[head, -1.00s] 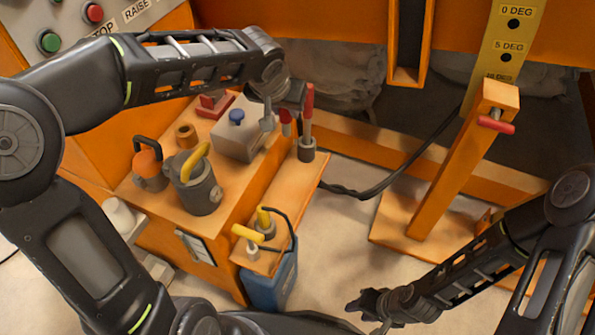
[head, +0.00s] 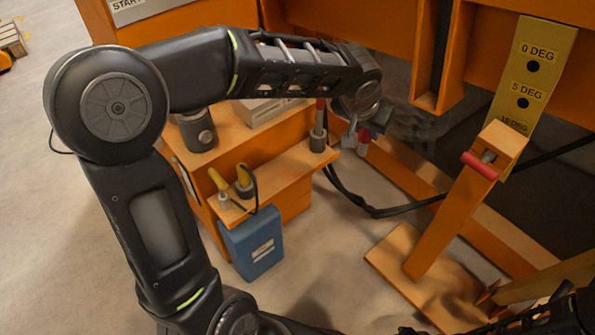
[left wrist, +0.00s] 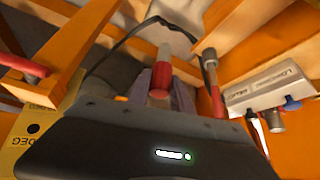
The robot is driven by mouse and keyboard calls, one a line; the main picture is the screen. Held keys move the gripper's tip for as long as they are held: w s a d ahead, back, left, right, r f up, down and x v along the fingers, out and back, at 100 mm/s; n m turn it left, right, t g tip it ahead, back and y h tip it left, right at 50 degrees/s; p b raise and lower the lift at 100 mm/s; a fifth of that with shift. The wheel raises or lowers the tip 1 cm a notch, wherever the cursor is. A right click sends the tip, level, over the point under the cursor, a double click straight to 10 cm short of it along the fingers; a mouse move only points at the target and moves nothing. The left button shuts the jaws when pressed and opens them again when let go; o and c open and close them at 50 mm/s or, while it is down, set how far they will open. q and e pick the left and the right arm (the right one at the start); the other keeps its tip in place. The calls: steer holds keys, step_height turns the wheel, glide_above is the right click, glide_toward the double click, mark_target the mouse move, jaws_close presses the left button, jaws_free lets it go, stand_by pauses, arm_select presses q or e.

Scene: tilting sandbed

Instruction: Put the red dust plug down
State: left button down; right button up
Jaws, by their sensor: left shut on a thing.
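The red dust plug (head: 364,136) is a small red piece with a pale tip. It hangs below my left gripper (head: 357,130), which is shut on it, in the air just right of the orange shelf's end (head: 327,155). In the left wrist view the plug (left wrist: 160,76) shows between the two grey fingers (left wrist: 160,88), with its pale end pointing away. Part of it is hidden by the wrist housing. My right gripper (head: 415,331) is at the bottom edge of the head view, mostly cut off, and its jaws cannot be made out.
A red-handled lever (head: 319,125) stands on the shelf end, close left of the plug. Yellow-handled parts (head: 243,182) stand on the shelf, with a blue bin (head: 253,245) below. An orange post (head: 455,205) with a red pin stands right. A black cable (head: 375,211) crosses clear floor.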

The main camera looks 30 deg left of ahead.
arm_select(q)
steer(key=shift+a, duration=0.1)
arm_select(e)
steer(key=shift+a, duration=0.1)
